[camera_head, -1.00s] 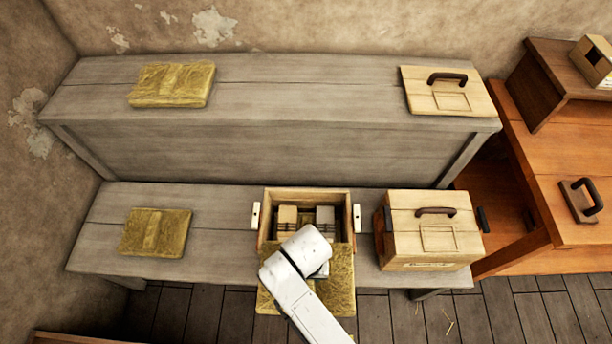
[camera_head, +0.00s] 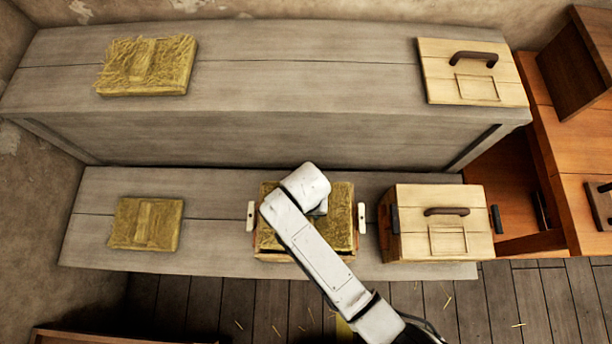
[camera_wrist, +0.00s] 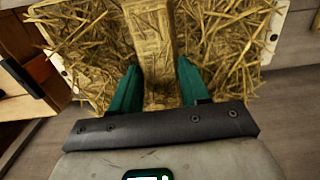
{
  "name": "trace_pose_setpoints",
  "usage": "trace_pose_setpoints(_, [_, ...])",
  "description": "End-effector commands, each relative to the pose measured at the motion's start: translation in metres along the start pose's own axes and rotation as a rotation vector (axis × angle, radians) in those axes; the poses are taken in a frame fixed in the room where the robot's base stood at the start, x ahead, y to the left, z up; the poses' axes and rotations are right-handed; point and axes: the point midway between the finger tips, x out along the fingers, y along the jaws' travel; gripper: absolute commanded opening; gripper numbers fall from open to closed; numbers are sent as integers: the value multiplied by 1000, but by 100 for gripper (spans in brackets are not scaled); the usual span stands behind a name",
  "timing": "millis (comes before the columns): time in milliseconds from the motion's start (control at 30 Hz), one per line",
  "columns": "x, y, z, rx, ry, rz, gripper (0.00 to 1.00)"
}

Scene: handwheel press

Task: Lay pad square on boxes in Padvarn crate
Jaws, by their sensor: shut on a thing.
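A straw pad (camera_head: 341,218) with a raised middle band covers the mouth of the open wooden crate (camera_head: 272,256) on the front bench. My gripper (camera_wrist: 158,76) is shut on the pad's band (camera_wrist: 150,30), with one green finger on each side. In the head view my arm hides the gripper and the pad's middle. Loose straw reaches the crate's pale rim (camera_wrist: 276,36) in the wrist view. I cannot tell whether the pad touches the boxes, which are hidden below it. No readable name shows on the crate.
A lidded crate (camera_head: 440,243) stands close on the right. Another straw pad (camera_head: 146,223) lies on the front bench (camera_head: 215,235) at left. The raised back bench holds a frayed pad (camera_head: 147,66) and a handled lid (camera_head: 471,85).

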Motion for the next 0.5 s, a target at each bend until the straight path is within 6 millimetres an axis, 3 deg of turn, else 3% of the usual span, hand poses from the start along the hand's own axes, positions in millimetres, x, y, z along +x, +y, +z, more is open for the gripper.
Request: trace_pose_setpoints(500, [49,0,0,0,1,0,6])
